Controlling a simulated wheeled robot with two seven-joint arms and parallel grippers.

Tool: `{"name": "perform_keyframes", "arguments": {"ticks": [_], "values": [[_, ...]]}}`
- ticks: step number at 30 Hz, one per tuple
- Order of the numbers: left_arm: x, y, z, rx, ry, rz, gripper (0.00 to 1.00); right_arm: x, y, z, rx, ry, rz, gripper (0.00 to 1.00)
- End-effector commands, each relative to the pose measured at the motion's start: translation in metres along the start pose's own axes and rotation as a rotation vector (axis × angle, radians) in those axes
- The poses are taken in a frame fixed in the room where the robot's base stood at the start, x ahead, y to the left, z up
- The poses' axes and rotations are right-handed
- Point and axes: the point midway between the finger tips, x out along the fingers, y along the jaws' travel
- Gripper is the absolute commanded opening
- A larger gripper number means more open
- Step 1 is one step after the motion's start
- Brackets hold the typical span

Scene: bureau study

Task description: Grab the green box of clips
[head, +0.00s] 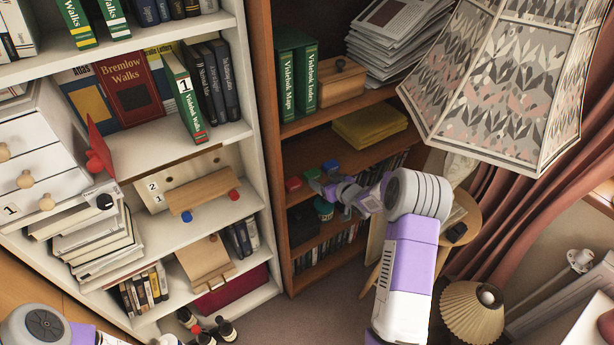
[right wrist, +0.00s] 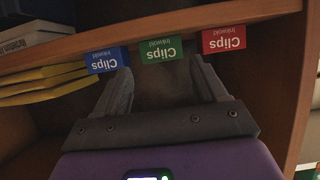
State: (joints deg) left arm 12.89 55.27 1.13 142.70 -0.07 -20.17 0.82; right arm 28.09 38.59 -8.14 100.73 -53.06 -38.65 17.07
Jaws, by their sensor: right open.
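The green box of clips (right wrist: 161,50) stands on a shelf of the brown bookcase, between a blue clips box (right wrist: 107,60) and a red clips box (right wrist: 222,40). Its label is upside down in the right wrist view. My right gripper (right wrist: 163,74) is open and empty, its two fingers pointing at the green box, one toward each side of it. I cannot tell whether they touch it. In the head view the green box (head: 312,174) is partly hidden by my right gripper (head: 322,184). My left gripper is out of view; only part of my left arm shows.
The red box (head: 293,184) and blue box (head: 330,165) stand close on both sides. Yellow folders (head: 370,125) lie on the shelf beside them. The bookcase's wooden side panel (right wrist: 290,75) is close to the red box. A large lampshade (head: 500,80) hangs at upper right.

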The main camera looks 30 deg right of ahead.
Motion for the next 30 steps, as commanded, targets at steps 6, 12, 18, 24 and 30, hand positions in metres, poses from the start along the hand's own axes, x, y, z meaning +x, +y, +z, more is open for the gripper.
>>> {"name": "perform_keyframes", "arguments": {"ticks": [6,12,18,24,30], "values": [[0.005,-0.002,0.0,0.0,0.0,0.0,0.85,0.022,0.001,-0.002,-0.008,0.005,-0.002,0.71],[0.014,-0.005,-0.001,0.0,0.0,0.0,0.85,0.05,-0.003,-0.007,-0.008,0.005,-0.003,0.71],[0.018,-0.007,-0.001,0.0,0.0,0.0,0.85,0.07,-0.003,-0.008,-0.007,0.003,-0.001,0.71],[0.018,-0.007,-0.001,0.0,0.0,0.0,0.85,0.073,-0.003,-0.009,-0.005,0.003,-0.001,0.71],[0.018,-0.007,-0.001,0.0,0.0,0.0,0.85,0.073,-0.003,-0.009,-0.005,0.003,-0.001,0.56]]}}
